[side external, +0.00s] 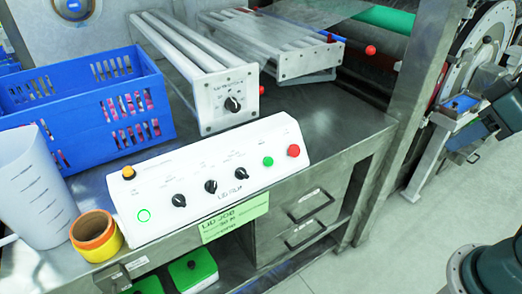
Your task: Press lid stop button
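A white sloped control panel (215,195) stands at the front of the steel bench. A red button (293,150) sits at its right end, with a green button (268,161) just left of it. The small labels above the buttons are too small to read, so I cannot confirm which is the lid stop. Three black knobs (211,186) run along the middle of the panel. Dark parts of my arm show at the right edge, far from the panel. My gripper appears to be the small dark end there (474,152); its fingers cannot be made out.
A blue crate (85,112) and a white jug (38,190) stand at the left. Orange and yellow tape rolls (95,234) lie by the panel's left end. A white roller unit (222,105) with a knob stands behind. A steel post (418,80) rises right of the bench.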

